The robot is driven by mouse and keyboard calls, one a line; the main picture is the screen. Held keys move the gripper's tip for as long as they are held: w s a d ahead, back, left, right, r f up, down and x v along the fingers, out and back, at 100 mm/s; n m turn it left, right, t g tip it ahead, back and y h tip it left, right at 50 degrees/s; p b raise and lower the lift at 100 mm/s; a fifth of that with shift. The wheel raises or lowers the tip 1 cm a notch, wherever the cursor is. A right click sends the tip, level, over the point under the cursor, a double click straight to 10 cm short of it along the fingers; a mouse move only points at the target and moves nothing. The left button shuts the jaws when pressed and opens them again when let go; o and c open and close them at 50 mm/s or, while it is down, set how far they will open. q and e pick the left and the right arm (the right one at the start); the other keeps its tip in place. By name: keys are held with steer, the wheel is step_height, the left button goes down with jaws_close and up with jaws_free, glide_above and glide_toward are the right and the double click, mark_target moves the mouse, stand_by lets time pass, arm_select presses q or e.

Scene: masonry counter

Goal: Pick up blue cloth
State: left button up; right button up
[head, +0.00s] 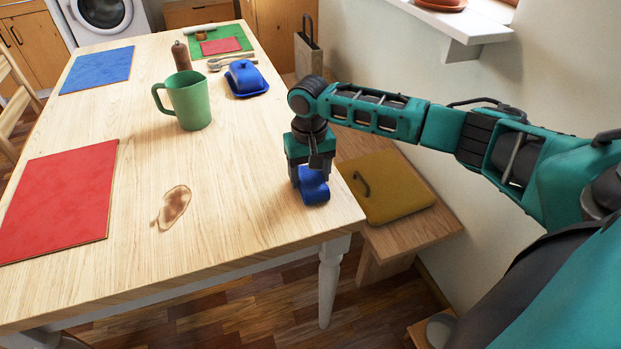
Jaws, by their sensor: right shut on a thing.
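The blue cloth (314,190) is at the right edge of the wooden table, near its front corner. My right gripper (311,180) points down over it and is shut on it. The cloth's lower part shows below the fingers, and its upper part is partly hidden by them. I cannot tell whether the cloth still touches the table top. My left gripper is not in the head view.
A brown stain (174,206) marks the table (240,236). A bench with a yellow cushion (392,186) is at the right. The table's front is clear.

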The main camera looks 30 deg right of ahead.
steer(key=shift+c, duration=1)
step_height(320, 180, up, 20)
steer(key=p, duration=0.3)
steer(key=o, duration=0.4)
steer(key=c, duration=0.3)
steer(key=shift+a, duration=0.1)
steer(key=shift+c, duration=0.2)
